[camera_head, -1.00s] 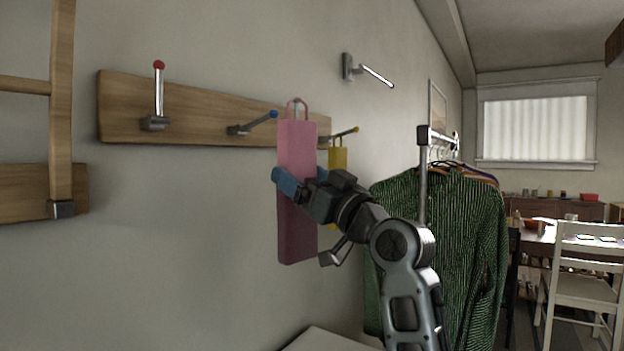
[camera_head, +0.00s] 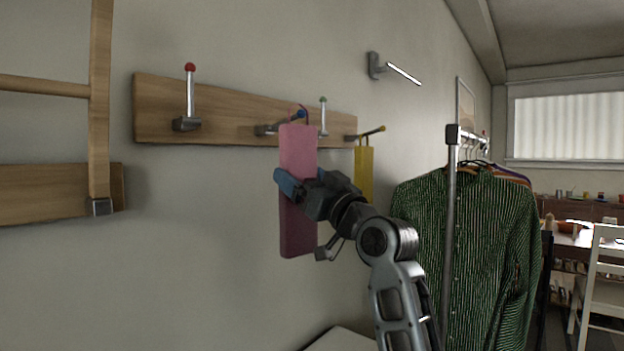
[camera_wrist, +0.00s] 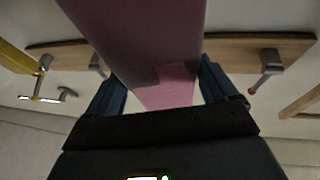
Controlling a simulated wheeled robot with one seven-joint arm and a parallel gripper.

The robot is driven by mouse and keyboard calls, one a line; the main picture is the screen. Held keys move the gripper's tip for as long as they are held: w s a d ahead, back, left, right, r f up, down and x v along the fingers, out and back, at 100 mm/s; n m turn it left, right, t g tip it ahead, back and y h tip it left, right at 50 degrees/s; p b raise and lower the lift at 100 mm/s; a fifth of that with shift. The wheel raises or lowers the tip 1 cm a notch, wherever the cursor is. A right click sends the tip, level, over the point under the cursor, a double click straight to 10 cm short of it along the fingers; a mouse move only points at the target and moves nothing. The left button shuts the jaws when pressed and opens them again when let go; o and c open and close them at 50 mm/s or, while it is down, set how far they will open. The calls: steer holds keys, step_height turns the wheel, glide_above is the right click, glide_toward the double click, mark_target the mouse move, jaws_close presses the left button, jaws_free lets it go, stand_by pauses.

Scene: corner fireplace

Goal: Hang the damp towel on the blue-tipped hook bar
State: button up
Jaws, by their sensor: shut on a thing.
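The pink towel (camera_head: 298,150) hangs upright from my gripper (camera_head: 303,180). Its two blue fingers are shut on the towel around its middle. In the wrist view the towel (camera_wrist: 150,35) fills the space between the fingers (camera_wrist: 160,88). A thin loop (camera_head: 292,112) stands up from the towel's top edge. The blue-tipped hook bar (camera_head: 272,129) sticks out from the wooden rack, with its blue tip right at the loop. I cannot tell whether the loop is around the bar or only in front of it. The towel hides this hook in the wrist view.
The wooden rack (camera_head: 230,105) also bears a red-tipped hook (camera_head: 189,95), a green-tipped hook (camera_head: 323,116) and a yellow-tipped hook with a yellow cloth (camera_head: 364,175). A metal peg (camera_head: 376,66) is above right. A clothes rail with a striped shirt (camera_head: 470,240) stands right.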

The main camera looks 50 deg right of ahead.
steer(key=w, duration=0.1)
steer(key=w+f+b, duration=0.1)
steer(key=w, duration=0.1)
steer(key=w+f+b, duration=0.1)
steer(key=w, duration=0.1)
steer(key=shift+w+a+f, duration=0.1)
steer(key=shift+w+f, duration=0.05)
steer(key=shift+w, duration=0.05)
stand_by(0.4)
stand_by(0.6)
stand_by(0.5)
steer(key=o, duration=1)
steer(key=shift+c, duration=0.2)
steer(key=shift+f+b, duration=0.1)
steer(key=shift+b, duration=0.2)
